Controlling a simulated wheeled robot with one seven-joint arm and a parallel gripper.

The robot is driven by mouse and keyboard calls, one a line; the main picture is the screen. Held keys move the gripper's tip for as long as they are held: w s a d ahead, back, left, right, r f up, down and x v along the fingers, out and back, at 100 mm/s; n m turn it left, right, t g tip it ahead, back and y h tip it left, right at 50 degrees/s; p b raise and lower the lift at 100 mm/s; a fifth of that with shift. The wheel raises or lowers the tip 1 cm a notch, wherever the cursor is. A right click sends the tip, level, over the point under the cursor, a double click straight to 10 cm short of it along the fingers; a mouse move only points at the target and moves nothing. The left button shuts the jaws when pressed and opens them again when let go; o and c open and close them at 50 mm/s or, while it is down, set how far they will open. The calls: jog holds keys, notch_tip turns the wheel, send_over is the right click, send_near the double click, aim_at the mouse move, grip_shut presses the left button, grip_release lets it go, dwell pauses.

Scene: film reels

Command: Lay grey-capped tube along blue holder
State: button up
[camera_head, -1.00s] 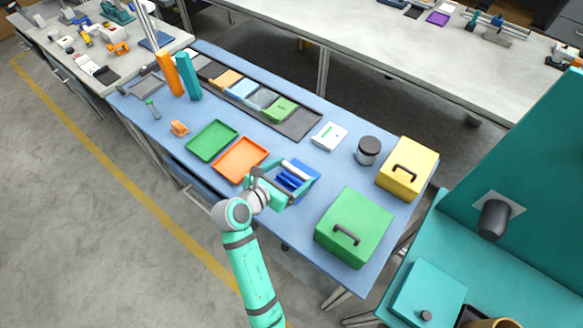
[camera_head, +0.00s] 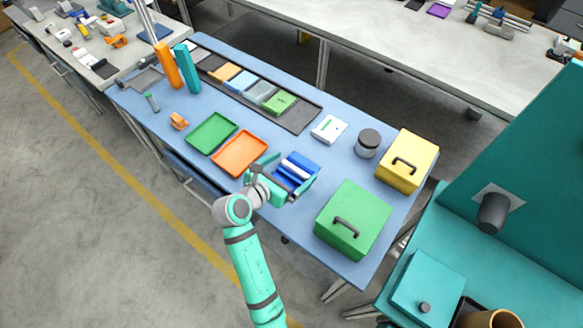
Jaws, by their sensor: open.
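The blue holder (camera_head: 301,159) sits on the blue table, right of the orange tray. A pale, whitish tube (camera_head: 295,169) lies lengthwise across the holder's top. Its cap is too small to make out, so I cannot tell if it is grey. My teal gripper (camera_head: 286,177) is open at the near side of the holder, with one finger to the left and one to the lower right. The gripper partly hides the holder's near part. I cannot tell whether the fingers touch the tube or the holder.
The green tray (camera_head: 212,133) and orange tray (camera_head: 240,153) lie to the left. A green box (camera_head: 353,218) stands close on the right, with a yellow box (camera_head: 407,160) and a dark-lidded jar (camera_head: 368,143) beyond.

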jog(key=v, duration=1)
jog(key=shift+s+a+r, duration=0.15)
jog(key=shift+s+a, duration=0.05)
